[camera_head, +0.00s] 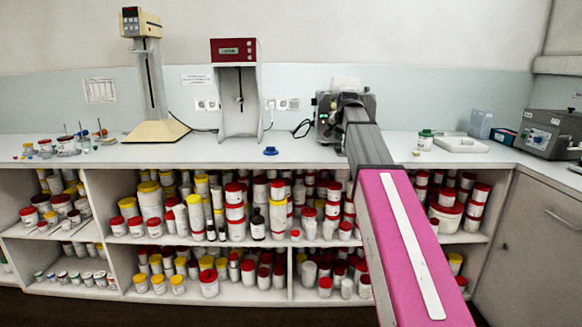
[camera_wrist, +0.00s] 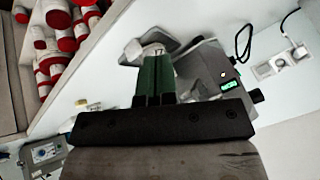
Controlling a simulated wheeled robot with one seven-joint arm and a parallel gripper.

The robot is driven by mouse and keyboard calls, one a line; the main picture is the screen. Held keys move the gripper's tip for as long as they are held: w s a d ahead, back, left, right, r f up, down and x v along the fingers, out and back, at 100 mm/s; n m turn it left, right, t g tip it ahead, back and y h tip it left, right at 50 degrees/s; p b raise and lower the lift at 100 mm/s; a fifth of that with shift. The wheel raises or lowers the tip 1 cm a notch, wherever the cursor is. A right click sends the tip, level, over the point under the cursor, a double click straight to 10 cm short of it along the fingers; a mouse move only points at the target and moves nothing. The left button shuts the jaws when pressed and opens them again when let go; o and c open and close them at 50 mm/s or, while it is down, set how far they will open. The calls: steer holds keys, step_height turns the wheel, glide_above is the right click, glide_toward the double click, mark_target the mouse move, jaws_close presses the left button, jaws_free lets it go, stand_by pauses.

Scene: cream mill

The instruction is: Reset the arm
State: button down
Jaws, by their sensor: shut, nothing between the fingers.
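My gripper (camera_wrist: 155,75) shows in the wrist view as a dark bar with two green fingers side by side. The fingers are together and nothing is between them. In the head view my pink and grey arm reaches from the lower right up to the counter and hides the gripper itself. The grey machine (camera_head: 325,115) on the counter stands right behind the end of the arm. It also shows beyond the fingers in the wrist view (camera_wrist: 205,68); I cannot tell how far apart they are.
The white counter (camera_head: 230,152) carries a cream stand mixer (camera_head: 155,130), a red-topped machine (camera_head: 236,125), a blue lid (camera_head: 270,151), a white tray (camera_head: 460,145) and a grey control box (camera_head: 550,132). Shelves below hold many lidded jars (camera_head: 150,200). The counter's left middle has free room.

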steer(key=s+f+n+g, duration=0.1)
steer(key=s+f+g, duration=0.1)
steer(key=s+f, duration=0.75)
steer(key=s+f+n+g, duration=0.15)
steer(key=s+f, duration=0.35)
steer(key=f, duration=1)
steer(key=s+f+n+g, duration=0.1)
steer(key=s+f+n, duration=0.1)
steer(key=s+f, duration=0.8)
steer(key=s+f+n+g, duration=0.1)
steer(key=s+f+g, duration=0.1)
steer(key=s+f, duration=0.7)
step_height(320, 180, down, 2)
steer(key=shift+s+a+f+h, duration=0.2)
steer(key=shift+s+f+h, duration=0.1)
steer(key=shift+h, duration=0.1)
